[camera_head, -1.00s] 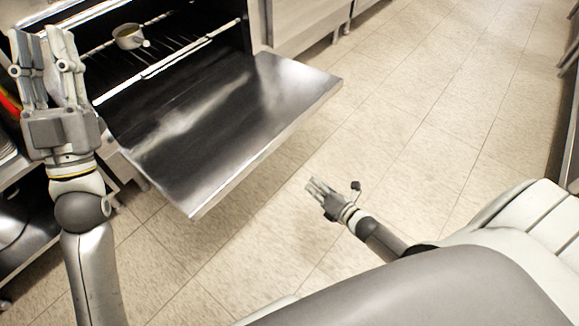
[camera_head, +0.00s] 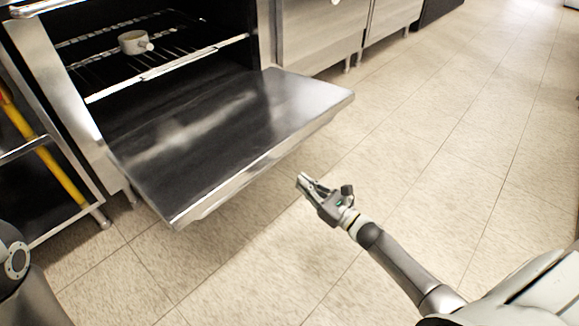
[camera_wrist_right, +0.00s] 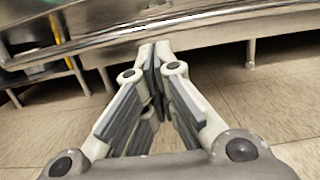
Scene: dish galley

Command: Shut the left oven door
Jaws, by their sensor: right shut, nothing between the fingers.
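The oven door (camera_head: 235,140) is folded down, open and roughly level, with a dark inner face and a bright metal edge. The oven cavity (camera_head: 105,70) is exposed behind it. My right gripper (camera_head: 303,181) is shut and empty, in front of the door's free edge towards its right end. In the right wrist view the gripper's fingertips (camera_wrist_right: 153,50) meet and point at the long metal door edge (camera_wrist_right: 215,36), which crosses the top of the picture. I cannot tell whether they touch. My left gripper is out of view; only part of my left arm shows at lower left.
A small pot (camera_head: 130,43) stands on the wire rack inside the oven. Metal cabinets (camera_head: 320,35) stand right of the oven. A shelf unit with a yellow pole (camera_head: 58,175) is at left. The tiled floor (camera_head: 450,150) is clear at right.

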